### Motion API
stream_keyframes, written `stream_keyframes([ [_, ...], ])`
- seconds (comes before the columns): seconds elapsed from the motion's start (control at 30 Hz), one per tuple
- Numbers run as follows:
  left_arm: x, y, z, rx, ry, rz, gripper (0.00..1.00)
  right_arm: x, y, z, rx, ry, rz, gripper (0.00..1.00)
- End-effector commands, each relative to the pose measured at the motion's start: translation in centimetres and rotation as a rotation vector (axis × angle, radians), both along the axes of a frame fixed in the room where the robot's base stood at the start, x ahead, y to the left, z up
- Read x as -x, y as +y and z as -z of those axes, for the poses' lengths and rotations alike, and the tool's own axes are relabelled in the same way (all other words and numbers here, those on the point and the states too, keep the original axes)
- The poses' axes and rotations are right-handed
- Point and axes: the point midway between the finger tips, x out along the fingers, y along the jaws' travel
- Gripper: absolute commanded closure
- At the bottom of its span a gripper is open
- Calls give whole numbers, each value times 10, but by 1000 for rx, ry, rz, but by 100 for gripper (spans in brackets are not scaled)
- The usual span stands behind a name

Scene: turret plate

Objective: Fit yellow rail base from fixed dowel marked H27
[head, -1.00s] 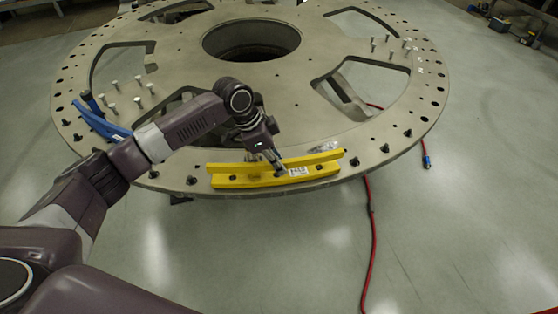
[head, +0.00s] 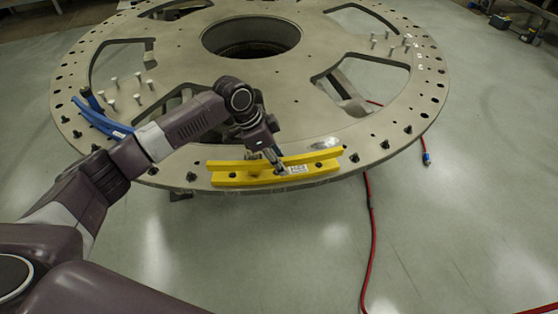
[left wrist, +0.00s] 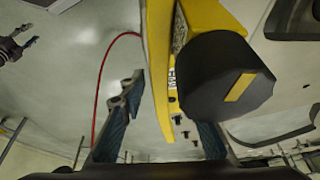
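The yellow rail base (head: 235,178) lies along the near rim of the turret plate (head: 420,110), with a small white label near its middle. My left gripper (head: 277,164) reaches down over its middle. In the left wrist view the rail (left wrist: 156,60) passes between the two fingers (left wrist: 170,120); they stand apart, the left finger close to it. A black cylinder with a yellow stripe (left wrist: 215,75) hides part of the right finger. I cannot read any H27 mark. What looks like my right gripper (left wrist: 18,46) shows at the upper left there, prongs apart, empty.
Black pins (head: 191,176) stand along the plate's rim. Blue parts (head: 100,118) lie on its left, and several pale bolts (head: 137,98) stand nearby.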

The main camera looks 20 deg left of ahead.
Motion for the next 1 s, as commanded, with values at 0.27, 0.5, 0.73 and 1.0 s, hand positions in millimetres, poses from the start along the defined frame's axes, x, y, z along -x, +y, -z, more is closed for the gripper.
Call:
stream_keyframes([
  [0.27,3,2,6,-9,12,0,65,0,-2,1,2,1,-1,60],
  [0.5,5,10,-18,-6,4,-1,65,0,-2,0,3,0,-1,60],
  [0.73,13,27,-65,-5,2,-1,65,0,-2,0,2,1,-1,60],
  [1.0,20,39,-103,-3,1,0,65,0,-2,0,2,1,-1,60],
])
